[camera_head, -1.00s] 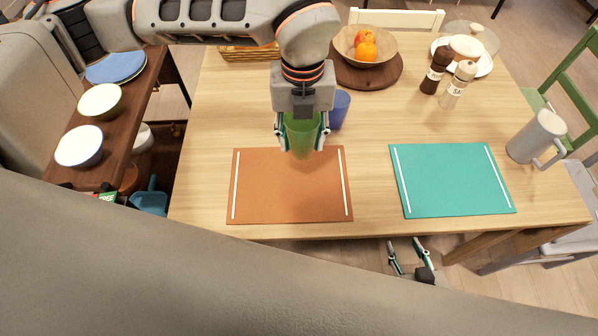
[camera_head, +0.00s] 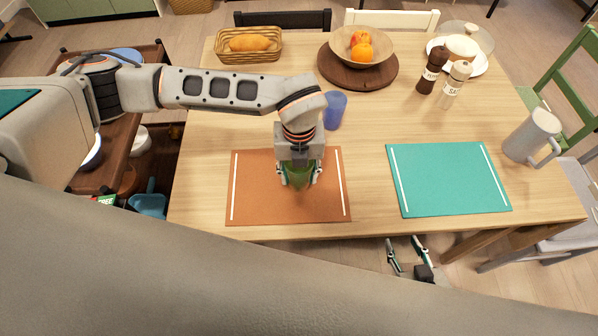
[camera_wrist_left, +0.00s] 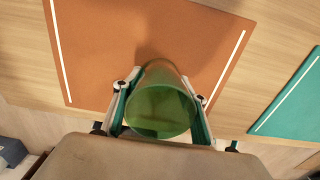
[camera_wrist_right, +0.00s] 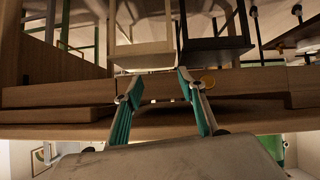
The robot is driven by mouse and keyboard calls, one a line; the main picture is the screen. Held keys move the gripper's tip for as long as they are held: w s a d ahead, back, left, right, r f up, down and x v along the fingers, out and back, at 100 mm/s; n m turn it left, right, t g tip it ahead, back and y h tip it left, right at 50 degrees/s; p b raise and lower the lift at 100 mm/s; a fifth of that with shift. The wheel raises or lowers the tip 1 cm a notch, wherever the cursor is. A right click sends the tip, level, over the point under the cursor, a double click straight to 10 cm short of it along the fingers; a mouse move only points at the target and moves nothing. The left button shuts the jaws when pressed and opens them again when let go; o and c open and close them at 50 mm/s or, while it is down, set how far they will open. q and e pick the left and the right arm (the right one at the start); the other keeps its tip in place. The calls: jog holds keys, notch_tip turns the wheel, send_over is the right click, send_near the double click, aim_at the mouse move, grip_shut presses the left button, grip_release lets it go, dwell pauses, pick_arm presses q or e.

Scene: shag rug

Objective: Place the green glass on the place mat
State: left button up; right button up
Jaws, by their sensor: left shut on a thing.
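The green glass (camera_head: 299,174) is held in my left gripper (camera_head: 299,180) over the orange place mat (camera_head: 262,200). In the left wrist view the glass (camera_wrist_left: 160,108) is between the two fingers, with the orange mat (camera_wrist_left: 110,50) behind it. I cannot tell whether its base touches the mat. A teal place mat (camera_head: 448,180) lies to the right on the table. My right gripper (camera_head: 409,262) is below the table's front edge, its fingers apart and empty; the right wrist view shows the same fingers (camera_wrist_right: 165,105) spread.
A blue cup (camera_head: 335,111) stands just behind the left gripper. A bread basket (camera_head: 249,46), a fruit bowl (camera_head: 362,45) on a dark board, salt (camera_head: 454,85) and pepper (camera_head: 432,70) mills stand farther back. A white pitcher (camera_head: 531,138) is at the right.

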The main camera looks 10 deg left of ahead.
pick_arm(q)
jog(key=o, duration=1.3)
jog(key=shift+f, duration=0.1)
jog(key=shift+c, duration=0.2)
notch_tip(320, 180, up, 12)
jog(key=shift+r, duration=0.2)
